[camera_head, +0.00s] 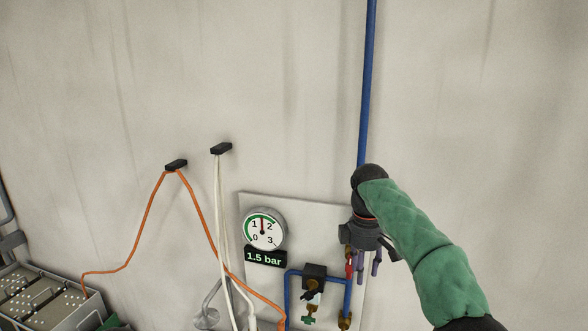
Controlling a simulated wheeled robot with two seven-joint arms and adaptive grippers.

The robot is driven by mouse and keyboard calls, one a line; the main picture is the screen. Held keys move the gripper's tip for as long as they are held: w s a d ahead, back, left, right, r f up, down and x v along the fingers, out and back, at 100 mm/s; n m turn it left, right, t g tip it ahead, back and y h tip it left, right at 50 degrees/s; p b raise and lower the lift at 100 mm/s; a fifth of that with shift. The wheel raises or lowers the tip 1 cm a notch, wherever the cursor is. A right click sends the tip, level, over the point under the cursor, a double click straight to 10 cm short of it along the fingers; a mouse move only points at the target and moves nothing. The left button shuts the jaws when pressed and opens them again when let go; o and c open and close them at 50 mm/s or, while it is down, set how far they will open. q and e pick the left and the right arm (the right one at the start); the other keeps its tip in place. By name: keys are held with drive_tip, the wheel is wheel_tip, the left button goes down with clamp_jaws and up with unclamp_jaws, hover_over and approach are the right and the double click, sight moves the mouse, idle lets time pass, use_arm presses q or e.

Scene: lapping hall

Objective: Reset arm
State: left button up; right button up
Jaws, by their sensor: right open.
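My right arm comes in from the lower right in a green sleeve. My right gripper (378,257) is at its end, pointing down, in front of the right part of the wall panel (328,217). Its fingers are open, with a red-handled fitting (350,265) just to their left in the picture. I cannot tell whether the gripper touches the pipework behind it. My left gripper is not in view.
A round gauge (264,229) with a 1.5 bar display (265,257) sits on the panel. A blue pipe (367,80) runs up the wall. An orange hose (143,222) and a white hose (220,230) hang from black hooks. A metal tray (75,316) stands lower left.

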drive_tip(key=s+a+f+m+y+b, duration=0.2)
drive_tip(key=f+b, duration=0.6)
drive_tip(key=f, duration=1.8)
drive_tip(key=s+a+f+m+y+b, duration=0.1)
drive_tip(key=a+f+m+b, duration=0.45)
drive_tip(key=f, duration=1.95)
drive_tip(key=s+f+m+b, duration=0.1)
drive_tip(key=s+f+b, duration=0.3)
drive_tip(key=f, duration=0.4)
drive_tip(key=s+f+y+b, duration=0.1)
drive_tip(key=s+f+b, duration=0.3)
drive_tip(key=f, duration=0.4)
drive_tip(key=s+f+m+b, duration=0.1)
drive_tip(key=s+f+b, duration=0.35)
drive_tip(key=f, duration=0.25)
use_arm(q)
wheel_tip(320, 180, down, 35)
drive_tip(key=b, duration=0.8)
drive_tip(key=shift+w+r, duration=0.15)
use_arm(e)
drive_tip(key=s+f+m, duration=0.5)
drive_tip(key=s+f, duration=0.7)
drive_tip(key=s, duration=0.4)
drive_tip(key=shift+d+f+t, duration=0.2)
drive_tip(key=shift+f+t, duration=0.1)
drive_tip(key=shift+f, duration=0.1)
drive_tip(key=shift+w+m, duration=0.1)
drive_tip(key=shift+m, duration=0.15)
